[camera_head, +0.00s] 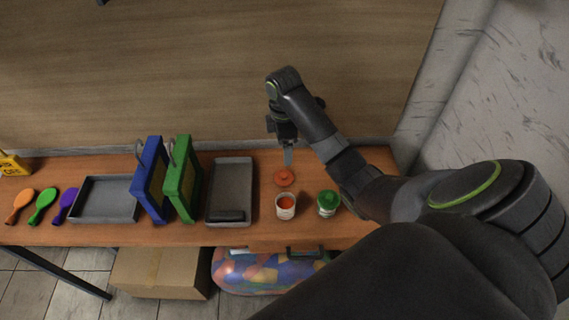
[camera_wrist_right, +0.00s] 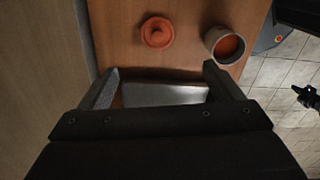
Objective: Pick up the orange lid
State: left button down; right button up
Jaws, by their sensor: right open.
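The orange lid (camera_head: 284,177) lies flat on the wooden table, with a small knob on top. It also shows in the right wrist view (camera_wrist_right: 157,32), beyond the fingertips. My right gripper (camera_head: 287,157) is above the table near the lid, on its wall side in the head view. In the right wrist view my right gripper (camera_wrist_right: 161,70) has its fingers wide apart with nothing held between them. An open jar with orange paint (camera_head: 286,206) stands just in front of the lid and shows in the right wrist view (camera_wrist_right: 228,46). My left gripper is not seen.
A green-lidded jar (camera_head: 327,203) stands right of the open jar. A grey tray (camera_head: 232,172) with a dark block lies left of the lid. Green (camera_head: 182,178) and blue (camera_head: 150,180) frames stand upright further left, beside another grey tray (camera_head: 104,207). A wall rises behind the table.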

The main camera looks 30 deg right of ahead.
notch_tip(320, 180, down, 5)
jog(key=b, duration=0.7)
send_over(285, 175)
jog(key=f, duration=0.4)
jog(key=shift+w+a, duration=0.2)
jog(key=shift+w, duration=0.1)
jog(key=shift+s+d+f, duration=0.1)
jog(key=shift+s+f, duration=0.05)
jog(key=shift+f, duration=0.35)
notch_tip(285, 175, down, 4)
jog(key=shift+s+d+r+p, duration=0.15)
jog(key=shift+r+p, duration=0.1)
jog(key=shift+p, duration=0.5)
jog(key=shift+f, duration=0.35)
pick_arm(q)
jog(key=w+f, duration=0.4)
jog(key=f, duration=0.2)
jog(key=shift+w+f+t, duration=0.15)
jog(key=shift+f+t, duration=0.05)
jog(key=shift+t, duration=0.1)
pick_arm(e)
jog(key=shift+c, duration=0.5)
jog(key=c, duration=1)
